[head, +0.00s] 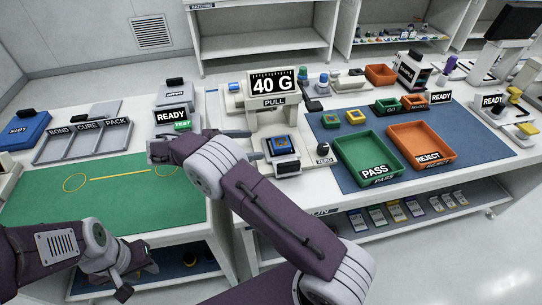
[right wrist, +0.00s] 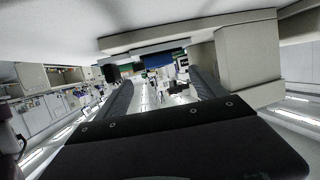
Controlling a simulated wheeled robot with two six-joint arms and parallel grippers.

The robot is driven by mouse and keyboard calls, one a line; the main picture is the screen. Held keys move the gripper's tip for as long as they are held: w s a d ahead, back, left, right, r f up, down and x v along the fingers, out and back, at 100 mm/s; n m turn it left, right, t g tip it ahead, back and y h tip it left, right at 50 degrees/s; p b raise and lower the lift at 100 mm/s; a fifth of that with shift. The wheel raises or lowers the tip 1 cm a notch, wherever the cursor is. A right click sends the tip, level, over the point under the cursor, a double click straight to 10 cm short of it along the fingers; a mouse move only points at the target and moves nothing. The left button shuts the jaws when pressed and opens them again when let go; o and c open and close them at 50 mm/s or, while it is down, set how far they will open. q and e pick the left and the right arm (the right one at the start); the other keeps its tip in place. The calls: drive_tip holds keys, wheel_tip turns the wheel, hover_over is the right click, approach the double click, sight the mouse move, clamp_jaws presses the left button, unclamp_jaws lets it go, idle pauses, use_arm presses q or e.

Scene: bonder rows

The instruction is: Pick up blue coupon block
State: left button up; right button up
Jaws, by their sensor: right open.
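A small block with a blue top and an orange centre (head: 281,144) sits on the black-framed stage (head: 286,166) of the pull tester in the head view. It looks like the blue coupon block. I cannot tell whether that is the block. My left gripper (head: 136,280) is low at the front left, its jaw opening unclear.
The tester's 40 G display (head: 271,84) stands just behind the stage. The green mat (head: 120,210) at left is mostly clear.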

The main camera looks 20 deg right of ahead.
sight(281, 142)
drive_tip(key=shift+d+r, duration=0.1)
drive_tip(key=shift+d, duration=0.2)
drive_tip(key=shift+w+d+f, duration=0.1)
drive_tip(key=shift+d+f, duration=0.2)
drive_tip(key=shift+d, duration=0.3)
drive_tip(key=shift+w+d+f, duration=0.1)
drive_tip(key=shift+d+f, duration=0.15)
drive_tip(key=shift+d, duration=0.3)
drive_tip(key=x, duration=0.3)
drive_tip(key=s+p+x, duration=0.1)
drive_tip(key=x, duration=0.1)
drive_tip(key=shift+d+r, duration=0.15)
drive_tip(key=shift+d, duration=0.25)
drive_tip(key=shift+a, duration=0.1)
drive_tip(key=c, duration=1.6)
drive_tip(key=shift+c, duration=0.4)
drive_tip(key=shift+r, duration=0.1)
drive_tip(key=shift+w+r, duration=0.1)
drive_tip(key=shift+r, duration=0.2)
clamp_jaws()
drive_tip(key=r, duration=0.2)
drive_tip(key=s+d+r, duration=0.1)
drive_tip(key=r, duration=0.1)
drive_tip(key=s+d+r+b, duration=0.1)
drive_tip(key=s+d+r, duration=0.5)
drive_tip(key=s+d, duration=0.1)
drive_tip(key=shift+d, duration=0.35)
